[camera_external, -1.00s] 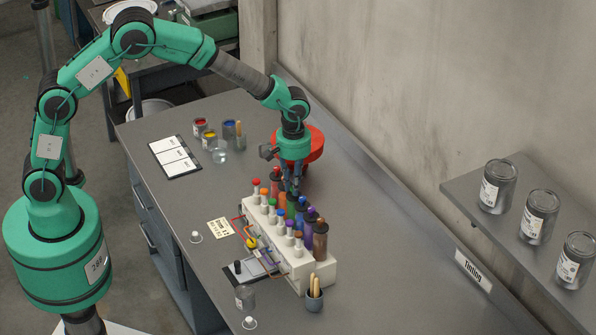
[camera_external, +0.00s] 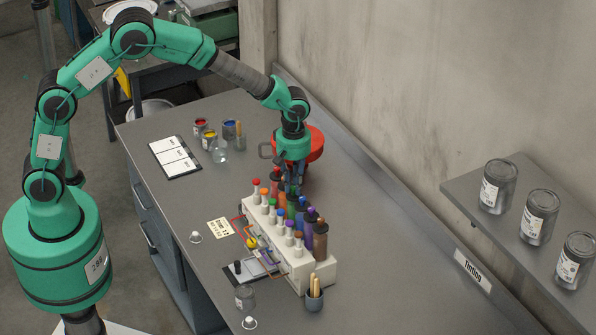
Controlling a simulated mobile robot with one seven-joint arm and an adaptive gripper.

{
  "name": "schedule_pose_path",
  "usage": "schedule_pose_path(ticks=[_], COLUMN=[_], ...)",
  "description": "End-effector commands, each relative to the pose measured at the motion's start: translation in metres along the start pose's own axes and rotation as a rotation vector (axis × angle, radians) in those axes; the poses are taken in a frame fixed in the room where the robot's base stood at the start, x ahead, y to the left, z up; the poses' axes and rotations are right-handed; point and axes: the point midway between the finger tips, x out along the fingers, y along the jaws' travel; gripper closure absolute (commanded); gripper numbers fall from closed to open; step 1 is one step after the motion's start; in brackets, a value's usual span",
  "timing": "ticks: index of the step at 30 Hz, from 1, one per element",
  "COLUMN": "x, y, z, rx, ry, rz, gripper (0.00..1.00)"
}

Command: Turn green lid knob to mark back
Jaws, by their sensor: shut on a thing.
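A white tinting rack (camera_external: 318,275) on the bench carries a row of coloured canisters with lid knobs. My gripper (camera_external: 292,188) points straight down at the far half of the row. It is shut on the green lid knob, which its fingers mostly hide. The green canister (camera_external: 291,207) shows just below the fingers, between the orange-brown and blue ones. The mark on the lid is hidden or too small to make out.
Smaller coloured knobs line the rack's near side, close to my fingers. A red round thing (camera_external: 314,145) stands behind my wrist. Small paint tins (camera_external: 209,139) and a clipboard (camera_external: 175,157) lie at the back left. The bench right of the rack is clear.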

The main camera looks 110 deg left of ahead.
Motion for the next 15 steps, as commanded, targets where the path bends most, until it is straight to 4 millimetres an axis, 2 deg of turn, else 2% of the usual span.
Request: schedule_pose_path(ticks=[4,5,7,15], x=[-0.0024,-0.0024,-0.0022,-0.001], y=[0.0018,0.0018,0.0017,0.0007], z=[0.0,0.0,0.0,0.0], rx=[0.001,0.001,0.001,0.001], ry=[0.0,0.0,0.0,0.0], rz=[0.005,0.005,0.004,0.002], gripper=[1.0,0.79,0.65,0.64])
